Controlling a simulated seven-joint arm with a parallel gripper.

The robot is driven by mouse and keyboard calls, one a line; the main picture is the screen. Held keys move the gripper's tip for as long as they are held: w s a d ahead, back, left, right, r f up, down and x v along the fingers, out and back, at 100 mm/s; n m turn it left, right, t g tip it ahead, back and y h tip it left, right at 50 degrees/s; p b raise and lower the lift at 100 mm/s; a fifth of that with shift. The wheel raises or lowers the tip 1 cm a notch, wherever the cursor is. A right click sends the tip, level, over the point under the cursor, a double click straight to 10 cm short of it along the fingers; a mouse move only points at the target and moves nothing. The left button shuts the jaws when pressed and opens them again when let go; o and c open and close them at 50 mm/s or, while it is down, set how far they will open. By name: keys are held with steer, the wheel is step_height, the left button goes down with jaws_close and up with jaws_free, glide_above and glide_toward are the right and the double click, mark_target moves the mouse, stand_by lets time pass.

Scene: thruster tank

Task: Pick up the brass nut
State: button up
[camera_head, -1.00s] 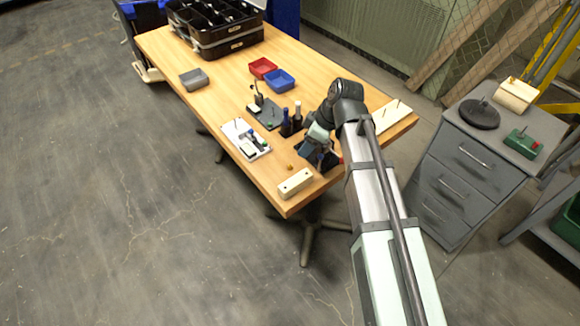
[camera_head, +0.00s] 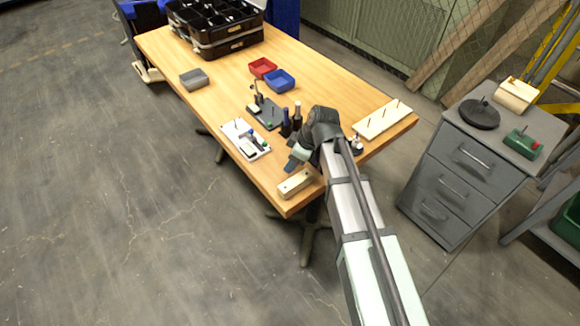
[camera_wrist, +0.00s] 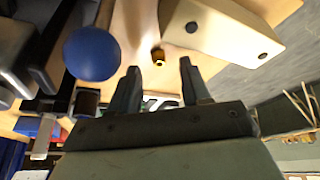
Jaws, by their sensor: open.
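The small brass nut (camera_wrist: 158,56) lies on the wooden table, between a cream block and a blue round knob in the wrist view. In the head view it is hidden by my gripper and arm. My gripper (camera_wrist: 158,65) is open and empty, its two dark fingers apart. In the wrist view the nut shows just beyond the fingertips, roughly midway between them, and is not held. In the head view my gripper (camera_head: 289,166) is low over the table's near end, beside the cream block.
The cream block (camera_head: 296,184) sits at the table's near corner, close to my gripper; it also shows in the wrist view (camera_wrist: 225,28). A blue round knob (camera_wrist: 91,53) is close on the other side. Dark bottles (camera_head: 286,124) and a white tray (camera_head: 235,131) stand nearby.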

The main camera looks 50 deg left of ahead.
steer(key=shift+x, duration=0.75)
steer(key=shift+c, duration=0.4)
jaws_close()
